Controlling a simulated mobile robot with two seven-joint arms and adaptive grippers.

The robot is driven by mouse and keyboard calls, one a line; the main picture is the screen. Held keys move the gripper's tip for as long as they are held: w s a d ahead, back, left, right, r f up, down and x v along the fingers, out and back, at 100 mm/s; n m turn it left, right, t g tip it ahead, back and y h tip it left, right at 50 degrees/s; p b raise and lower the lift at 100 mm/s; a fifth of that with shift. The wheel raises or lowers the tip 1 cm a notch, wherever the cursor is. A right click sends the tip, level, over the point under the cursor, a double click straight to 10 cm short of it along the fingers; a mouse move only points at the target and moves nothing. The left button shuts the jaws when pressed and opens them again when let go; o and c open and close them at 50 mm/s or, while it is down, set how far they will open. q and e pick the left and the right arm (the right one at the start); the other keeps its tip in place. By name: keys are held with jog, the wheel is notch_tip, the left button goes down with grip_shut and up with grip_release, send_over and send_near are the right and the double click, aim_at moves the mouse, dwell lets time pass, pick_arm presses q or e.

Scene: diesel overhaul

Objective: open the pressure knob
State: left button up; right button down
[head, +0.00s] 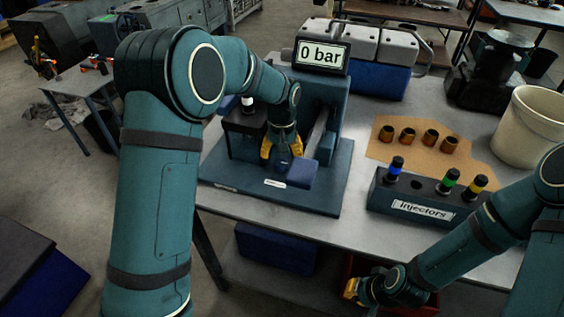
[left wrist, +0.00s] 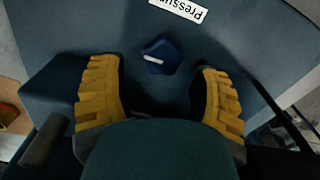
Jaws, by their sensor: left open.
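The pressure knob (left wrist: 161,56) is a small dark blue faceted knob with a white pointer line. It sits on the dark blue test stand base (head: 318,203), beside a white label (left wrist: 180,8) reading "Pressu...", upside down in the left wrist view. My left gripper (head: 282,151) points down over the base, its yellow fingers (left wrist: 160,90) open and apart on either side of the knob's position, empty. The stand's display (head: 321,54) reads "0 bar". My right gripper (head: 352,288) is low at the table's front edge, partly visible.
An injectors rack (head: 420,208) with several coloured injectors, a brown mat (head: 455,158) with copper-coloured cups, and a beige bucket (head: 529,127) occupy the table's right side.

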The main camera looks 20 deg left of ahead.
aim_at(282, 162)
pick_arm(q)
jog(key=shift+r, duration=1.85)
